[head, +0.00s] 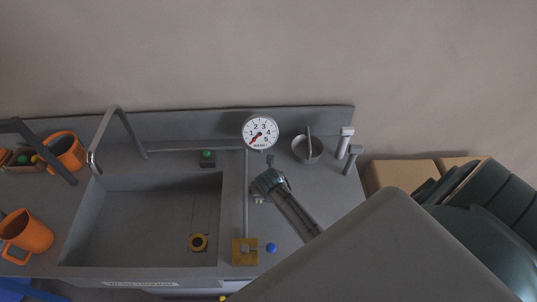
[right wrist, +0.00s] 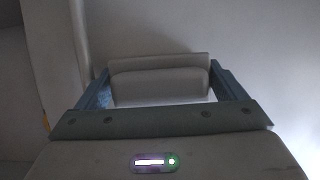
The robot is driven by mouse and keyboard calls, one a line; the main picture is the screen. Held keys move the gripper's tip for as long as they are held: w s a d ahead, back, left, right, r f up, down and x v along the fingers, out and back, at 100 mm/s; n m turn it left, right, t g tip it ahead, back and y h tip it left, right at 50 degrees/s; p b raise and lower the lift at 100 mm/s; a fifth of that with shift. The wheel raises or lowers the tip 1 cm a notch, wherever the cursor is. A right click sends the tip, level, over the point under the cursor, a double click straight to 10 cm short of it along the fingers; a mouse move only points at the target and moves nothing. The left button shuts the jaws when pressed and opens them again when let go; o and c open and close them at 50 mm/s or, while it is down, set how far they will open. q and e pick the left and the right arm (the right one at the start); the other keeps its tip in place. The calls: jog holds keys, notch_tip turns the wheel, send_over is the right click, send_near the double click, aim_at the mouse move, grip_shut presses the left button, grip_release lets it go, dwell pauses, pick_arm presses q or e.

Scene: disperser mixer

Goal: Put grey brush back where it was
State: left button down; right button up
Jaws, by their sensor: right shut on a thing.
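In the right wrist view my right gripper (right wrist: 160,66) has its two blue-grey fingers on either side of a light grey blocky thing (right wrist: 160,86), taken as the grey brush. It is shut on it, and only a plain wall shows behind. The thing's far side is hidden, and bristles cannot be made out. My left gripper is not in view.
The grey sink counter (head: 130,180) carries a pressure gauge (head: 260,132), a round grey cup (head: 307,149) and two pale upright pieces (head: 346,136). Orange mugs (head: 29,232) stand left; cardboard boxes (head: 403,172) stand right.

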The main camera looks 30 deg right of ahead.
jog(key=o, duration=0.6)
jog(key=shift+s+a+r, duration=0.1)
jog(key=shift+s+r, duration=0.05)
jog(key=shift+r, duration=0.35)
jog(key=b+v, duration=0.3)
jog(key=v, duration=0.8)
